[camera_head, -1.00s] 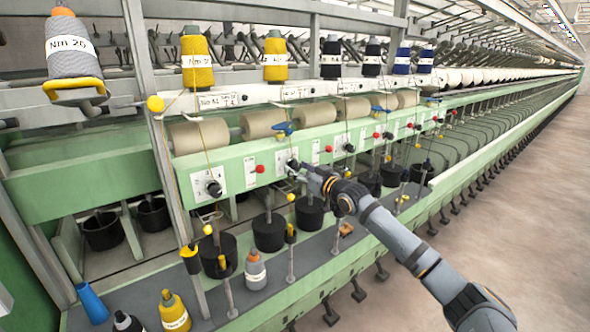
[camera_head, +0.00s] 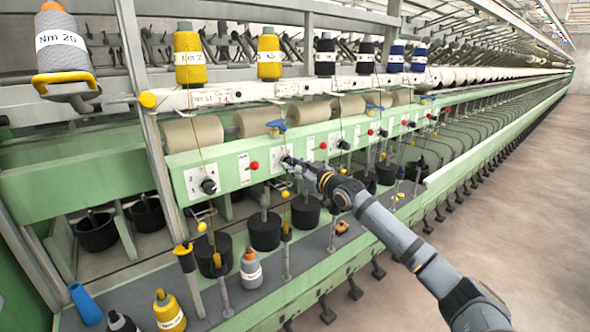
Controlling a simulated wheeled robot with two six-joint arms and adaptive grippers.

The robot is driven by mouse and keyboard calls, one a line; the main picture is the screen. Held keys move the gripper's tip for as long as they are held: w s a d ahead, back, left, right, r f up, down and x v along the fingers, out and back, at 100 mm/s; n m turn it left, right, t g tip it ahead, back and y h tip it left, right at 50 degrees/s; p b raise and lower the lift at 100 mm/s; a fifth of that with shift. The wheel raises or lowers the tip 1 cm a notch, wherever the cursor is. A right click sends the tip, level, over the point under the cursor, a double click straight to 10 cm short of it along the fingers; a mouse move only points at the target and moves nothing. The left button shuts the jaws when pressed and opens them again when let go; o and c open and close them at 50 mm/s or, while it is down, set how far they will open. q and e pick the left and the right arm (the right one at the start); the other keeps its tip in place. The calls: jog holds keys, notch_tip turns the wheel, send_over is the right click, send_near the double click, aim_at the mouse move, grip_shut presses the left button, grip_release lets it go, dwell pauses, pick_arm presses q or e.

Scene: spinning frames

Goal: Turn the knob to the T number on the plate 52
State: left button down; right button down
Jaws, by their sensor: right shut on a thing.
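My right gripper (camera_head: 292,164) is at the green panel (camera_head: 232,171), shut on a black knob (camera_head: 287,160) on a white dial plate, the second from the left. The gripper hides part of that knob and plate, so I cannot read its setting. Another black knob (camera_head: 208,186) sits on a numbered dial plate to the left, and a third (camera_head: 343,144) is to the right. White label plates (camera_head: 209,97) run along the rail above; their small print is not clearly legible here. My left gripper is not in view.
Red buttons (camera_head: 254,165) and a blue lever (camera_head: 276,126) stick out near the knobs. Bobbins (camera_head: 251,269) stand on the grey shelf. The floor at right is clear.

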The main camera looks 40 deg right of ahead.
jog(key=n+b, duration=0.1)
jog(key=n, duration=0.3)
jog(key=shift+r+n, duration=0.1)
jog(key=shift+n, duration=2.6)
jog(key=c, duration=1.3)
grip_release()
jog(key=shift+o, duration=1.4)
jog(key=shift+w+d, duration=0.1)
jog(key=shift+w, duration=0.05)
